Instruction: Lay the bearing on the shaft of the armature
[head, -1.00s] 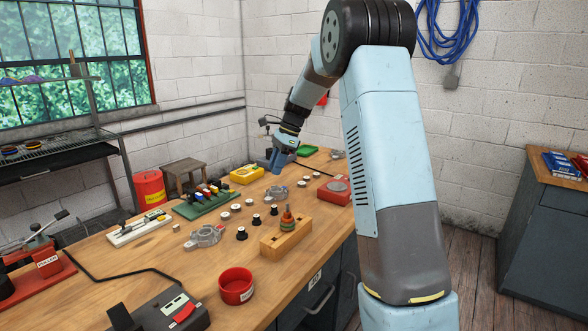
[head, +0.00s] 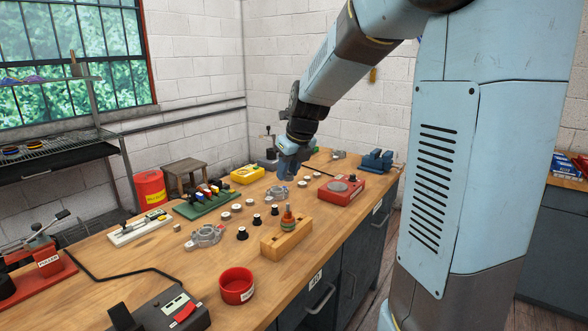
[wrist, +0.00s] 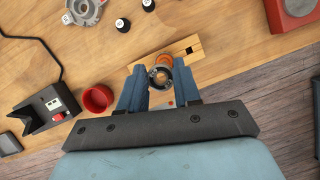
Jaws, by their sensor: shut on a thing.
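The armature (head: 288,219) stands upright in a wooden block (head: 285,240) near the front of the bench, with copper-coloured windings. My gripper (head: 287,176) is up and behind it in the head view, pointing down. In the wrist view my gripper (wrist: 159,80) is shut on the bearing (wrist: 160,77), a small metal ring held between its two blue fingers. The orange of the armature (wrist: 165,60) and the block (wrist: 186,47) show just beyond the bearing. The bearing is apart from the shaft as far as I can tell. The head view does not show the bearing clearly.
A red bowl (head: 237,286) stands left of the block. Metal housings (head: 206,235) and several small dark-based parts (head: 242,233) lie behind it. A red device (head: 340,190) and a blue vise (head: 376,161) are to the right.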

